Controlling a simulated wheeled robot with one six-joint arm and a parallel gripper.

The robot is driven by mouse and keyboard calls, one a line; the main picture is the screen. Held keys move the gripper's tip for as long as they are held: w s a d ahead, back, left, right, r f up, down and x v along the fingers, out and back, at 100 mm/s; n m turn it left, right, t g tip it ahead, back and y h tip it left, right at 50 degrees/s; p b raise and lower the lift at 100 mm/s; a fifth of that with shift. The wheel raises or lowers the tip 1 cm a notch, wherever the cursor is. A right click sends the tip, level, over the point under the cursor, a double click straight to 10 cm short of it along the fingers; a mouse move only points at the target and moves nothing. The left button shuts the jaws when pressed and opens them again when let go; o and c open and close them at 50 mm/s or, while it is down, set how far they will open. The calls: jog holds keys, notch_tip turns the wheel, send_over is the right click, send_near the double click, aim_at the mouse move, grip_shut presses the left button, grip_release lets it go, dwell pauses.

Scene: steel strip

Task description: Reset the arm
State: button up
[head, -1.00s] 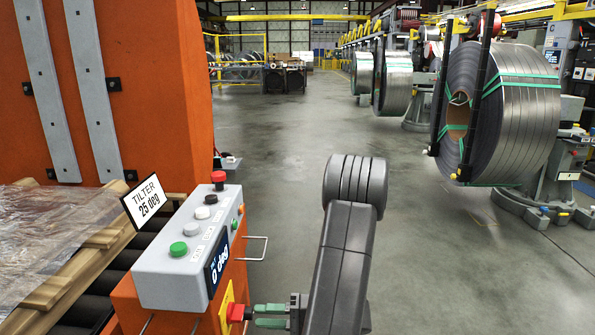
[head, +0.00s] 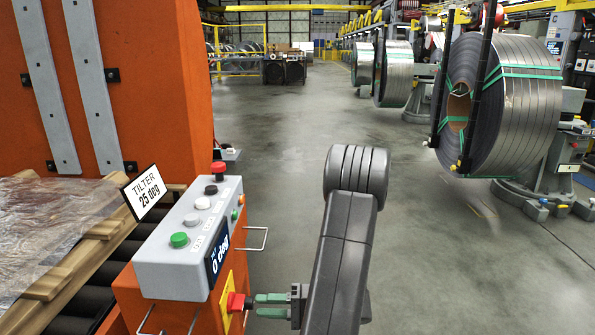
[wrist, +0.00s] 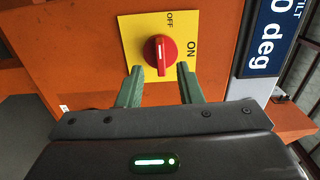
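A red rotary knob (wrist: 160,52) with a white mark sits on a yellow plate (wrist: 130,38) lettered OFF and ON, on the orange side of a control stand. It also shows in the head view (head: 236,302). My gripper (wrist: 160,72) has two green fingers spread apart, with empty space between them. Their tips are close to the knob, one toward each side; I cannot tell whether they touch it. In the head view my gripper (head: 270,305) points left at the knob, and my dark arm hides part of its mount.
A grey button box (head: 185,240) with several buttons and a "0 deg" display tops the orange stand. Wire handles (head: 255,240) stick out beside it. A sign reads TILTER 25 deg (head: 145,192). Steel strip coils (head: 510,105) stand at right; the floor between is clear.

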aim_at(243, 303)
jog(key=shift+m, duration=0.3)
jog(key=a, duration=0.4)
jog(key=shift+a+r+p, duration=0.3)
jog(key=shift+a+p, duration=0.1)
jog(key=m+p, duration=0.5)
jog(key=p, duration=0.1)
jog(key=shift+w+d+r+p, duration=0.1)
jog(key=shift+p, duration=0.3)
jog(key=shift+m+p, duration=1)
jog(key=shift+f, duration=0.2)
